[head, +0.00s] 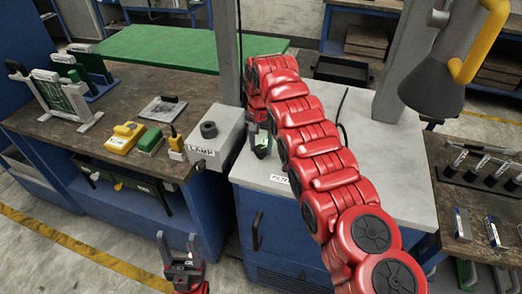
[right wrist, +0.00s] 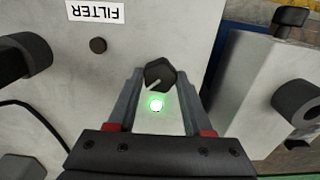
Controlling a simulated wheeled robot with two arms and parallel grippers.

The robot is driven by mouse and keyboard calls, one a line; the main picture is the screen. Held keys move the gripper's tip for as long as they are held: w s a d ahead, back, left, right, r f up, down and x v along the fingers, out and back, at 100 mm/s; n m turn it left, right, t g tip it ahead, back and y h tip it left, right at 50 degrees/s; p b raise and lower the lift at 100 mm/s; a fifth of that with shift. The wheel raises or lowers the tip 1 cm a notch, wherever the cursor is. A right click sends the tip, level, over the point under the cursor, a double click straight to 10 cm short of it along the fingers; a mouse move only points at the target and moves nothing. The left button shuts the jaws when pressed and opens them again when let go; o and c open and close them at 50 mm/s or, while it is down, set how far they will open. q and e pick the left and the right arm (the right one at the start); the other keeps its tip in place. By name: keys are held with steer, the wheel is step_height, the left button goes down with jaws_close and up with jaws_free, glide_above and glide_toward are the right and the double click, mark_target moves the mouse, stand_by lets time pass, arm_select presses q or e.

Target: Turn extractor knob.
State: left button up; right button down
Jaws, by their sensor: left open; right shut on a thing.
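The extractor knob (right wrist: 160,74) is dark and faceted with a pale pointer line, seen in the right wrist view on a pale panel. The pointer slants down and to the left there. A lit green lamp (right wrist: 156,105) glows just below it. My right gripper (right wrist: 160,80) is shut on the knob, one finger on each side. In the head view the right arm comes down onto the pale cabinet top (head: 400,190), and the arm hides the knob. My left gripper (head: 178,250) is open and empty, low in front of the blue bench.
An upside-down FILTER label (right wrist: 95,12) and a small dark button (right wrist: 98,45) lie near the knob. A grey LAMP box (head: 212,140) with a black knob stands left of the right gripper. A grey hood (head: 432,80) with a yellow handle hangs at the right.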

steer(key=n, duration=0.3)
steer(key=shift+n, duration=0.4)
steer(key=n, duration=0.5)
stand_by(0.4)
steer(key=shift+c, duration=1.5)
jaws_free()
